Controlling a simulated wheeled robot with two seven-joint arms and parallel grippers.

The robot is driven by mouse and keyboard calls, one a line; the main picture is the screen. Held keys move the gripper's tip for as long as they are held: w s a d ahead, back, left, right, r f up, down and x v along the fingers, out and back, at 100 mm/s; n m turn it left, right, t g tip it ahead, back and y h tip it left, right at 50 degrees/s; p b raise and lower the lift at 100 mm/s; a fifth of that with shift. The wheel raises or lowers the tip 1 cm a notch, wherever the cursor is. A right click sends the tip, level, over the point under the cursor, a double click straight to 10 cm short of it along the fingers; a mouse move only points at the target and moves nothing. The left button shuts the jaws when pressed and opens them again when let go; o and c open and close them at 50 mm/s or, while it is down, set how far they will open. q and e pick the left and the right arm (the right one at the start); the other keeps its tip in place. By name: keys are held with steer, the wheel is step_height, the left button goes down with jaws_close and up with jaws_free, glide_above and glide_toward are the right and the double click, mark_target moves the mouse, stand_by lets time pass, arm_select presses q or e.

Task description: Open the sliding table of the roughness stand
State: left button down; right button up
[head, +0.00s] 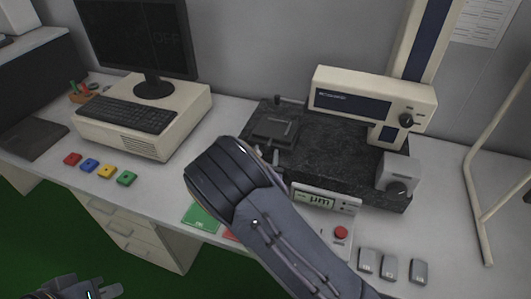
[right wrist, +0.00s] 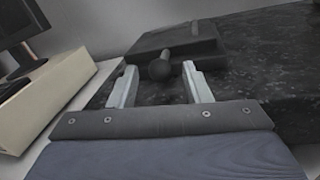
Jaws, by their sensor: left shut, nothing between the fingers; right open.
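The roughness stand has a dark speckled stone base (head: 335,160) at the back right. Its sliding table (head: 275,128), a dark flat block, sits on the base's left part and also shows in the right wrist view (right wrist: 172,42). A round dark knob (right wrist: 159,69) sticks out from the table's near side. My right gripper (right wrist: 160,84) is open, with its fingertips either side of the knob; contact cannot be told. In the head view my right wrist largely hides this gripper and the knob. My left gripper (head: 100,291) is shut and empty at the bottom left, away from the stand.
A cream measuring head (head: 372,97) on a column stands over the base. A display box (head: 325,199) lies in front, partly behind my right arm. Several small grey blocks (head: 389,267) are at front right. A computer (head: 145,120) and several coloured blocks (head: 90,165) are at left.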

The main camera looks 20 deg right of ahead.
steer(key=shift+w, duration=0.2)
jaws_close()
steer(key=a+v, duration=0.1)
steer(key=v, duration=0.7)
steer(key=shift+a, duration=0.4)
jaws_free()
steer(key=shift+b, duration=0.3)
